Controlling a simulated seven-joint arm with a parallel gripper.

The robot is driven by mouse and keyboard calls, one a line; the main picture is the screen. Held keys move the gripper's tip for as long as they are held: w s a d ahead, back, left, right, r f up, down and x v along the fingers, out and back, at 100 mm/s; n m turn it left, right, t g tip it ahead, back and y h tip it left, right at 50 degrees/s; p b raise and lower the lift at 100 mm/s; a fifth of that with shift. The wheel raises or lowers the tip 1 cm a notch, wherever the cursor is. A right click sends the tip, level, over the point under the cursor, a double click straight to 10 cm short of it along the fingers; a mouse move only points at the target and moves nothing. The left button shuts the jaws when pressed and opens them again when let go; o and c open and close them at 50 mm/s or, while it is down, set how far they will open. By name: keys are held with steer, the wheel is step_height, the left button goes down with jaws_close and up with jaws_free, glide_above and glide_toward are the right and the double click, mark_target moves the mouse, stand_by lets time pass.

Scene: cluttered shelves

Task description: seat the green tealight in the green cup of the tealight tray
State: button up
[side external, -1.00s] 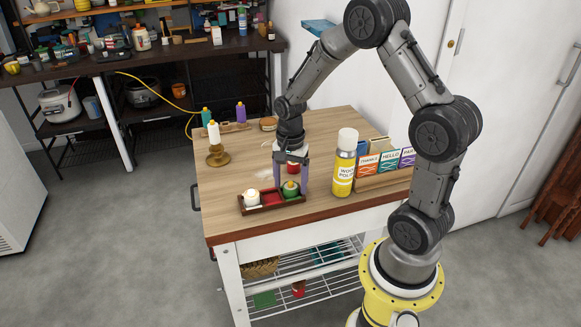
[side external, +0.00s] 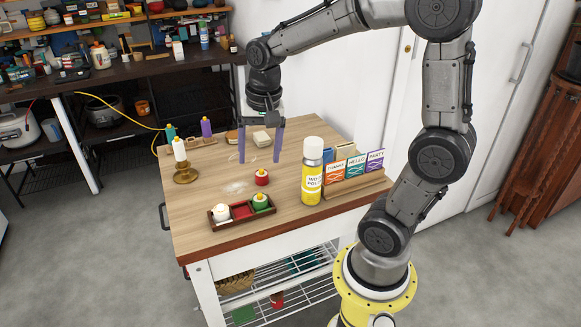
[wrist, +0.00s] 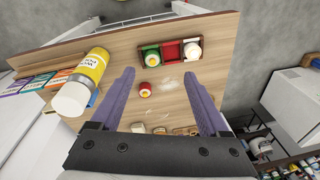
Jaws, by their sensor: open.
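The green tealight (side external: 260,200) sits in the green cup at the right end of the tealight tray (side external: 243,222); it also shows in the wrist view (wrist: 152,52). A white tealight (side external: 221,211) sits in the tray's left compartment. The middle red compartment (side external: 241,211) is empty. A red tealight (side external: 262,177) stands on the table behind the tray. My gripper (side external: 263,161) is open and empty, raised above the table behind the red tealight. In the wrist view its purple fingers (wrist: 163,72) are spread wide, with the red tealight (wrist: 146,89) between and below them.
A yellow wood polish can (side external: 312,180) stands right of the tray, beside a card rack (side external: 355,189).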

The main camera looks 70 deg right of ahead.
steer(key=s+a+r+n+t, duration=0.3)
steer(key=s+a+n, duration=0.5)
steer(key=s+n, duration=0.3)
steer(key=shift+s+r+n+t, duration=0.15)
steer(key=shift+s+n+t, duration=0.3)
steer(key=shift+s, duration=0.4)
steer(key=shift+a, duration=0.1)
